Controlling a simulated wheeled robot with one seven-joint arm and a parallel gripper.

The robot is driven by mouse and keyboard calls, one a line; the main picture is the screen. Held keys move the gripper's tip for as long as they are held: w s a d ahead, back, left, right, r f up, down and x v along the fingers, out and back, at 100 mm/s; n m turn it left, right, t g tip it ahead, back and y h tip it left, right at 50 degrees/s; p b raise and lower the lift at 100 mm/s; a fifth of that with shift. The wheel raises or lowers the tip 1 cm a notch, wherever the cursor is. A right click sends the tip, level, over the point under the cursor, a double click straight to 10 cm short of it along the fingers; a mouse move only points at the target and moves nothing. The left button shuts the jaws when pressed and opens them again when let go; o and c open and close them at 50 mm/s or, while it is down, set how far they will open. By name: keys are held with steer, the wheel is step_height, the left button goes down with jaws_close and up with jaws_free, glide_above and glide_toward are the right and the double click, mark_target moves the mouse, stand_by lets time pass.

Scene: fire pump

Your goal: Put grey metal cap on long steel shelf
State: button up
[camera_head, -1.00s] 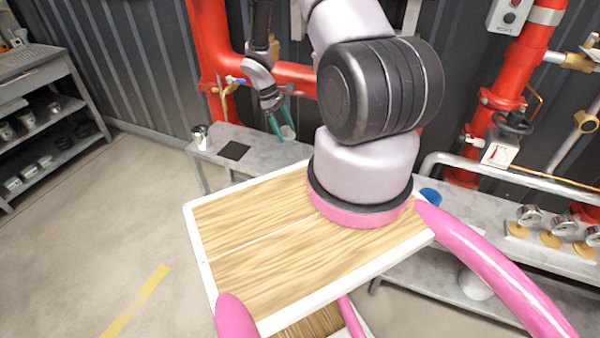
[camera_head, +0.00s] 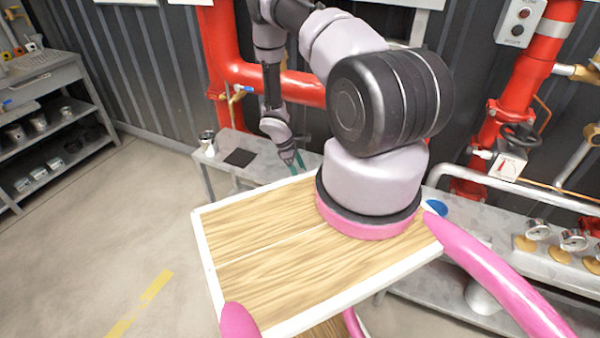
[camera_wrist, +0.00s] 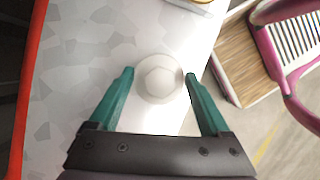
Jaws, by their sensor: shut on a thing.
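In the wrist view, a pale grey round cap (camera_wrist: 160,79) sits between the two teal fingers of my gripper (camera_wrist: 160,74), which is shut on it. Below it is the mottled grey top of the long steel shelf (camera_wrist: 85,60); I cannot tell whether the cap touches it. In the head view, my gripper (camera_head: 297,160) points down over the shelf (camera_head: 265,163), just behind my wooden deck. The cap is hidden there.
A metal cup (camera_head: 207,142) and a black square (camera_head: 239,157) are on the shelf's left part. A blue round thing (camera_head: 436,207) and several gauges (camera_head: 538,230) are to the right. Red pipes (camera_head: 300,85) run behind. The floor at left is clear.

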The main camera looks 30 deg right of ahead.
steer(key=o, duration=1.4)
steer(key=shift+f, duration=0.1)
steer(key=w+a+r+m+t, duration=0.1)
steer(key=w+a+r, duration=0.1)
steer(key=r, duration=0.7)
steer(key=w+a+r+m, duration=0.1)
steer(key=w+r, duration=0.1)
steer(key=r, duration=0.7)
steer(key=w+a+r+m+t, duration=0.1)
steer(key=w+a+r, duration=0.1)
steer(key=r, duration=0.7)
steer(key=s+a+r+m+t+y, duration=0.1)
steer(key=s+r+m, duration=0.1)
steer(key=r, duration=0.7)
steer(key=s+r+m+t+y, duration=0.1)
steer(key=s+r+m, duration=0.1)
steer(key=r, duration=0.7)
steer(key=s+a+r+m+t+y, duration=0.1)
steer(key=s+a+r+m+t, duration=0.1)
steer(key=s+r, duration=0.5)
steer(key=s+a+r+m+t+y, duration=0.1)
steer(key=s+a+r+m+t, duration=0.1)
steer(key=s+r, duration=0.5)
steer(key=s+a+r+m+t+y, duration=0.1)
steer(key=s+a+r+m, duration=0.2)
steer(key=s+r, duration=0.4)
steer(key=shift+s+a+r+m+t+y, duration=0.1)
steer(key=shift+s+a+m+t+y, duration=0.05)
steer(key=shift+s+m+t+y, duration=0.3)
